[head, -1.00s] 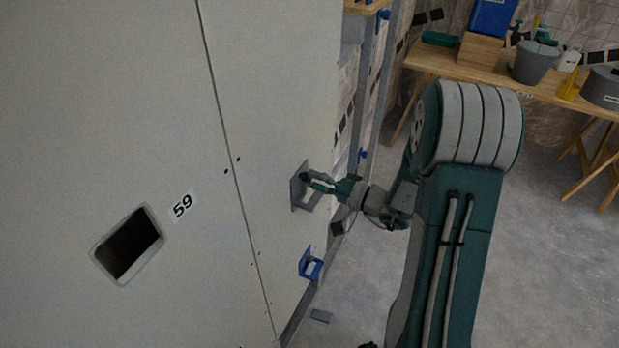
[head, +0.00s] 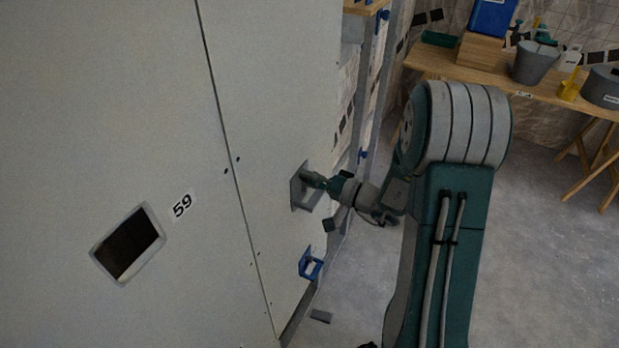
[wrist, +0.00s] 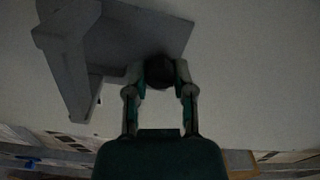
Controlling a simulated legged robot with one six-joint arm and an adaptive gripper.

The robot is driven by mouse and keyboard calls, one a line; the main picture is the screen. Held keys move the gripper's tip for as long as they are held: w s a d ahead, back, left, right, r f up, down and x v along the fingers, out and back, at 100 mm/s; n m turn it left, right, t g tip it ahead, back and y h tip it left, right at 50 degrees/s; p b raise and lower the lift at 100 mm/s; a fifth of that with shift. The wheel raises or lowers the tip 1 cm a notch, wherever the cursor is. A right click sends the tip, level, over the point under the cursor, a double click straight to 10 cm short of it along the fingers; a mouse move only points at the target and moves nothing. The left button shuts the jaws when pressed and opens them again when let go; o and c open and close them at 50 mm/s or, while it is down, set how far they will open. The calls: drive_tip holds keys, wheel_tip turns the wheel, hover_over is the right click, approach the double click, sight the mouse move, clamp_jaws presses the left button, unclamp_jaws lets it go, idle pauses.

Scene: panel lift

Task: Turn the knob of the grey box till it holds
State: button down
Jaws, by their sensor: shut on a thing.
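The grey box (head: 299,190) is fixed on the pale panel, left of my gripper in the head view. In the wrist view the grey box (wrist: 135,38) fills the top left and middle, with a bracket-like arm at its left. A dark round knob (wrist: 160,71) stands out from its lower edge. My gripper (wrist: 160,78) has a finger on each side of the knob and is shut on it. In the head view my gripper (head: 314,180) reaches the box and hides the knob.
A blue bracket (head: 310,264) sits lower on the same panel (head: 275,90). A rectangular opening (head: 128,243) and a "59" label are at left. A wooden table (head: 560,85) with a bucket and other items stands at the back right.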

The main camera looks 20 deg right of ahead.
drive_tip(key=shift+f+m, duration=0.15)
drive_tip(key=shift+m, duration=0.15)
drive_tip(key=m, duration=0.3)
drive_tip(key=shift+m, duration=0.4)
drive_tip(key=m, duration=0.4)
drive_tip(key=shift+f+m, duration=0.1)
drive_tip(key=shift+m, duration=0.2)
drive_tip(key=m, duration=0.4)
drive_tip(key=shift+s, duration=0.1)
drive_tip(key=m, duration=0.4)
drive_tip(key=shift+m, duration=0.3)
drive_tip(key=shift+c, duration=2.2)
unclamp_jaws()
